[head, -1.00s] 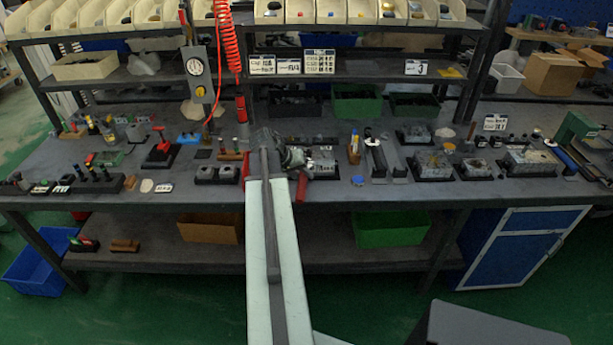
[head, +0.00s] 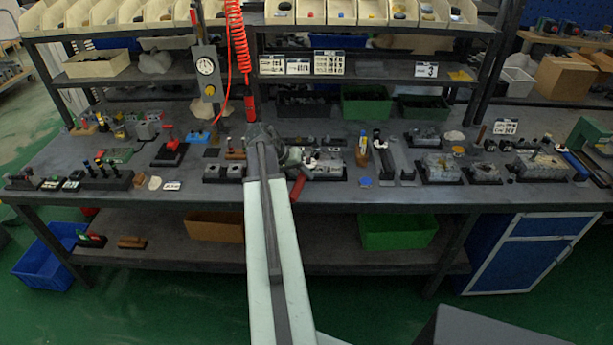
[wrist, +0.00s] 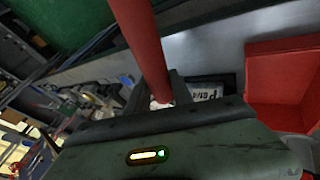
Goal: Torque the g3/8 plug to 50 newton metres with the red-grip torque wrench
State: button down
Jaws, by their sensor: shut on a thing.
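The red-grip torque wrench shows in the head view as a red handle (head: 298,187) sticking out past my arm's end, toward the bench's front edge. In the wrist view its red grip (wrist: 146,42) runs up from between my fingers. My gripper (wrist: 158,92) is shut on the wrench; in the head view my arm's end partly hides it. A grey valve block (head: 328,167) sits on a dark base just right of the wrench. The wrench's head and the G3/8 plug cannot be made out.
More grey blocks (head: 440,168) stand on the bench (head: 400,198) to the right. A dark block with two round openings (head: 223,172) is left of my arm. A red coiled hose (head: 239,55) hangs behind. A red bin-like shape (wrist: 285,85) and a label reading about "P G1/4" (wrist: 205,92) show in the wrist view.

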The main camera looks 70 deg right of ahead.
jog(key=shift+w+m, duration=0.3)
jog(key=shift+w, duration=0.1)
jog(key=shift+s, duration=0.15)
jog(key=shift+s+d+n+t+h, duration=0.15)
jog(key=shift+s+n+t+h, duration=0.15)
jog(key=shift+s+n, duration=0.75)
jog(key=shift+s+r, duration=0.15)
jog(key=shift+r+p, duration=0.5)
jog(key=shift+p, duration=0.15)
notch_tip(320, 180, up, 6)
jog(key=p, duration=0.6)
jog(key=shift+r, duration=0.25)
